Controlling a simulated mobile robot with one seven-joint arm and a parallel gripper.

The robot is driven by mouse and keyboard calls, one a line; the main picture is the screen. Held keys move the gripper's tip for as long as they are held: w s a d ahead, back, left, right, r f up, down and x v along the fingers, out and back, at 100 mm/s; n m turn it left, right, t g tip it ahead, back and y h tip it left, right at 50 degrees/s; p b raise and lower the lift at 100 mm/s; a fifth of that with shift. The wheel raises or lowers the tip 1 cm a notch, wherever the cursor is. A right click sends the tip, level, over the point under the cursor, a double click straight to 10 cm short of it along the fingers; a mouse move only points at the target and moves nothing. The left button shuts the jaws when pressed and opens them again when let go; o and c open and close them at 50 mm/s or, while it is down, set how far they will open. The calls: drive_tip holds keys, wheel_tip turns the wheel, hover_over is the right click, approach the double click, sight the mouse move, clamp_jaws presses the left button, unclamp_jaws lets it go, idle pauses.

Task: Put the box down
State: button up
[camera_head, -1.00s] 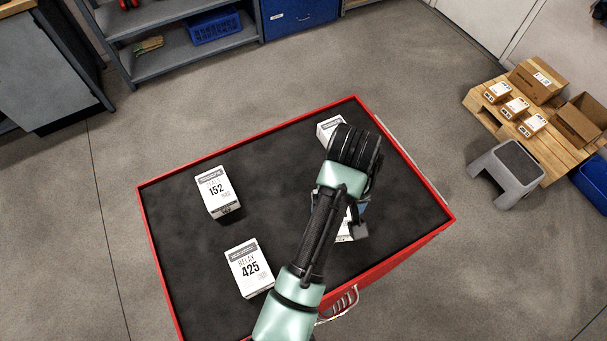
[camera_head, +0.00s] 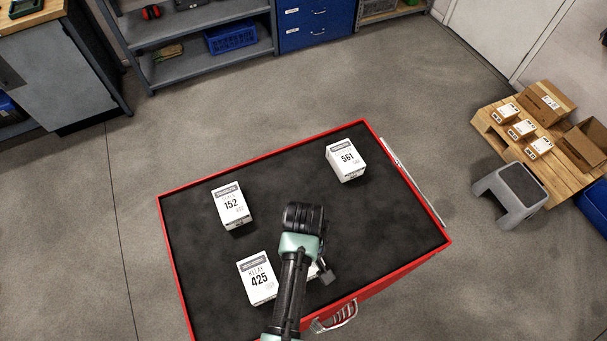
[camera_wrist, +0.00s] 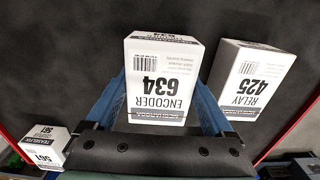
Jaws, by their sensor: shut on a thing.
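My gripper (camera_wrist: 163,98) is shut on a white box marked ENCODER 634 (camera_wrist: 158,70), with a blue finger on either side of it in the wrist view. In the head view my arm hides nearly all of this box, and only a white sliver (camera_head: 313,271) shows beside the wrist. The held box is over the dark top of the red cart (camera_head: 290,180), near its front edge. I cannot tell whether its bottom touches the surface.
A RELAY 425 box (camera_head: 257,278) stands close beside the held box. Box 152 (camera_head: 231,204) is at the back left and box 561 (camera_head: 345,160) at the back right. A grey step stool (camera_head: 509,194) and a pallet (camera_head: 557,160) stand beyond.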

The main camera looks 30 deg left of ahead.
drive_tip(key=shift+f, duration=0.6)
drive_tip(key=shift+f, duration=0.2)
drive_tip(key=o, duration=1.4)
drive_tip(key=shift+r, duration=0.1)
